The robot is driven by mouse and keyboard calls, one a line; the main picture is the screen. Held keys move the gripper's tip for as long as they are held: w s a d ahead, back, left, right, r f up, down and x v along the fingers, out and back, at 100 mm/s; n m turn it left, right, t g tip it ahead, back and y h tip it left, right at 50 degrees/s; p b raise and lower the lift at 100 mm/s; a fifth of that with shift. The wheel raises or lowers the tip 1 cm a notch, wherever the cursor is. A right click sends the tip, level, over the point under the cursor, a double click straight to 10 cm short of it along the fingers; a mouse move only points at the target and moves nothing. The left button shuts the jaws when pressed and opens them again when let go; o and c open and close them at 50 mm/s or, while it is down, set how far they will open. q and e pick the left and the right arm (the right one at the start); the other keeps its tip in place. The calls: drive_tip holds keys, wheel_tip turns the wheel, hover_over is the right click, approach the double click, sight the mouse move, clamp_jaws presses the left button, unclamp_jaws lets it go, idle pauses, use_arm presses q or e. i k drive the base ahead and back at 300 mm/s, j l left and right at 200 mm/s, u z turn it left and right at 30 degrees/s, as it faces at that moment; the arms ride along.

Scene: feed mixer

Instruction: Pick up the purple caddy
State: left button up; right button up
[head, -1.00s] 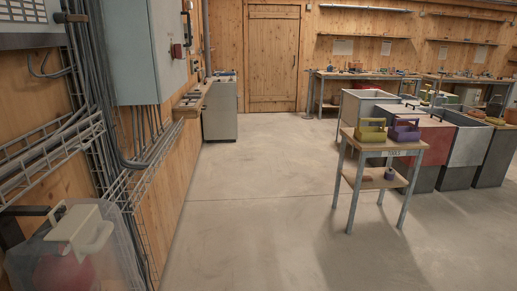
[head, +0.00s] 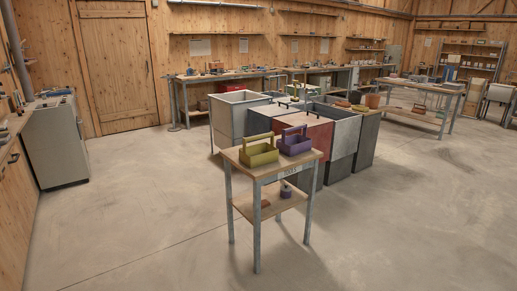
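The purple caddy (head: 295,143), an open box with a raised handle, stands upright on the top of a small wooden table (head: 243,165) with grey metal legs. A yellow-green caddy (head: 259,153) of similar shape stands just left of it on the same top. The table is some distance ahead, near the middle of the head view. Neither of my grippers shows in the head view.
Large bins in white (head: 231,112), red (head: 309,143) and grey (head: 345,136) stand behind the table. A grey cabinet (head: 55,142) stands at the left wall. Workbenches line the back. The concrete floor (head: 130,215) in front and to the left is clear.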

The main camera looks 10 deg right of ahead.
sight(294, 138)
drive_tip(key=i+l+z, duration=0.1)
drive_tip(key=i, duration=0.6)
drive_tip(key=i+l+z, duration=0.1)
drive_tip(key=i+l, duration=0.15)
drive_tip(key=i, duration=0.5)
drive_tip(key=i+l+z, duration=0.1)
drive_tip(key=i, duration=0.6)
